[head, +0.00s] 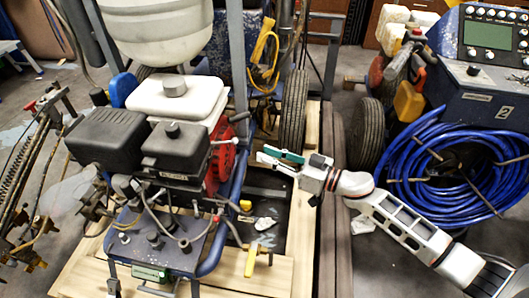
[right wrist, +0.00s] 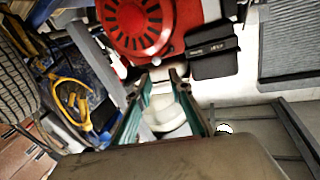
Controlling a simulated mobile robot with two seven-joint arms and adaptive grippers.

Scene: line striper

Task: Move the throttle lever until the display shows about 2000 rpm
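My right gripper (head: 262,154) points left toward the engine's red recoil housing (head: 221,158), with clear space between them. In the right wrist view its two green fingers (right wrist: 161,78) stand apart with nothing gripped. The red housing (right wrist: 140,22) lies beyond the fingertips there. The engine has black covers (head: 177,150) and a white tank (head: 178,98). I cannot pick out the throttle lever for certain among the thin rods and knobs. A small green unit (head: 150,272) sits low on the blue panel; no reading is legible. My left gripper is not in view.
A second machine with a larger green display (head: 487,35) and a coiled blue hose (head: 450,160) stands at the right. A blue frame tube (head: 236,185) runs beside the engine. A black tire (head: 293,112) stands behind my gripper. A yellow-handled valve (head: 251,262) is below it.

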